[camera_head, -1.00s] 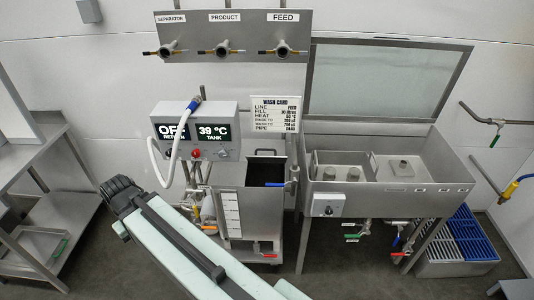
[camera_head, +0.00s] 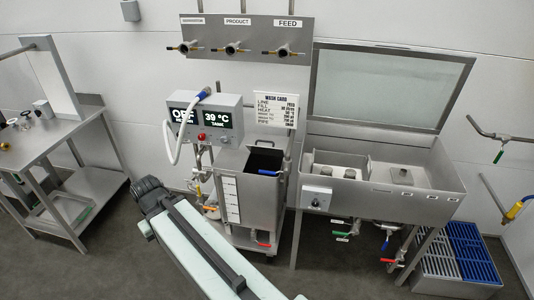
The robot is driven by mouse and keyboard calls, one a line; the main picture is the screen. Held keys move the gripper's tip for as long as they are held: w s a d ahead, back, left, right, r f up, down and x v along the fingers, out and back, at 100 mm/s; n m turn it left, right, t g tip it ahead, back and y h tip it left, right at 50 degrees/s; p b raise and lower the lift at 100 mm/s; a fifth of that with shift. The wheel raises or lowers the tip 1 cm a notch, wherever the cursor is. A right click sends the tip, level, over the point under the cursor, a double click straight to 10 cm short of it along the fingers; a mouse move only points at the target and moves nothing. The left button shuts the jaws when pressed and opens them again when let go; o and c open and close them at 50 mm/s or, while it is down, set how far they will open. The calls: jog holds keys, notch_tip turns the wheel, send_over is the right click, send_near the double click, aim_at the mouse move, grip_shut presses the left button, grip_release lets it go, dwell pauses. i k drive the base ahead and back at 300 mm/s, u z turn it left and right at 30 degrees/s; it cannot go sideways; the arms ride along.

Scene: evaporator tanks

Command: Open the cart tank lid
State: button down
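The cart tank (camera_head: 228,200) is a steel box on a wheeled frame in the middle of the view, with a white level scale on its front. Its top shows a dark area (camera_head: 265,159) on the right and grey metal on the left. I cannot tell which part is the lid. A blue handle (camera_head: 268,172) is at the front of the dark area. My arm reaches up from the bottom, and its dark end (camera_head: 151,196) is left of the cart, apart from it. My gripper's fingers cannot be made out.
A control box (camera_head: 207,118) reading 39 °C, with a white hose, stands above the cart's left side. A wash card (camera_head: 275,106) is behind it. A steel sink (camera_head: 385,200) with a raised lid is at right. A steel table (camera_head: 55,150) is at left, with floor between.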

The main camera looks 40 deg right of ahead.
aim_at(273, 151)
jog(key=z, duration=0.15)
jog(key=i, duration=1.3)
jog(key=u, duration=0.1)
